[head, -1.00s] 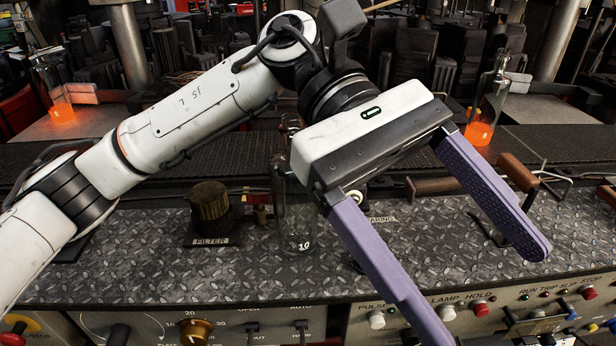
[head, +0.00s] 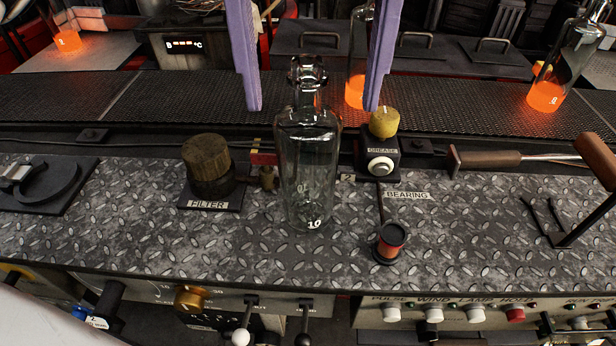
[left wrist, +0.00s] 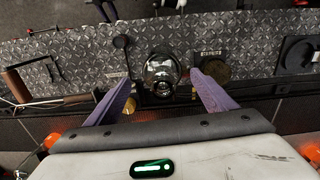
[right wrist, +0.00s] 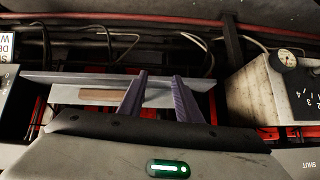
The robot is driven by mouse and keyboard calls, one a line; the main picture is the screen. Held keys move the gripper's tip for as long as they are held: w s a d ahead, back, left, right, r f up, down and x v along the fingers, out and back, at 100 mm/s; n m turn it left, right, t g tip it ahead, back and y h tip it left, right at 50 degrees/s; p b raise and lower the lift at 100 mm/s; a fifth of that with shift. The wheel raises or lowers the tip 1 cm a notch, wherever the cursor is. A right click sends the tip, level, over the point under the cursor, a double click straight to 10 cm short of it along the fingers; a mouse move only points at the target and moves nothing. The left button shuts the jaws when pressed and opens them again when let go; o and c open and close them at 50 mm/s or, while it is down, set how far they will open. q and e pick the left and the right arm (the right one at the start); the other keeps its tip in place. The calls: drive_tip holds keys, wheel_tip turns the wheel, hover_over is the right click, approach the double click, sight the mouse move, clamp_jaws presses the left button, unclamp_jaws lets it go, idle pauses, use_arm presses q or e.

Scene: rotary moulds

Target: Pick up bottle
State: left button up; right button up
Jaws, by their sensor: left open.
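A clear glass bottle (head: 308,165) marked 10 stands upright on the diamond-plate deck in the head view, between the filter knob and the bearing label. My left gripper (head: 312,108) is open, its two purple fingers coming down from the top edge, one on each side of the bottle's neck in the picture and clear of the glass. In the left wrist view, the bottle (left wrist: 162,72) shows from above, centred just beyond the open fingertips (left wrist: 160,83). My right gripper (right wrist: 160,75) shows only in the right wrist view, fingers apart and empty.
The filter knob (head: 207,165) stands left of the bottle, the grease cup (head: 383,125) right. Glowing orange-based bottles (head: 546,95) stand behind. A wood-handled tool (head: 487,159) lies right. Levers (head: 243,330) line the front panel.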

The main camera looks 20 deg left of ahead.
sight(308, 122)
use_arm(q)
drive_tip(key=f, duration=0.5)
drive_tip(key=shift+s+a, duration=0.15)
drive_tip(key=shift+a, duration=0.05)
clamp_jaws()
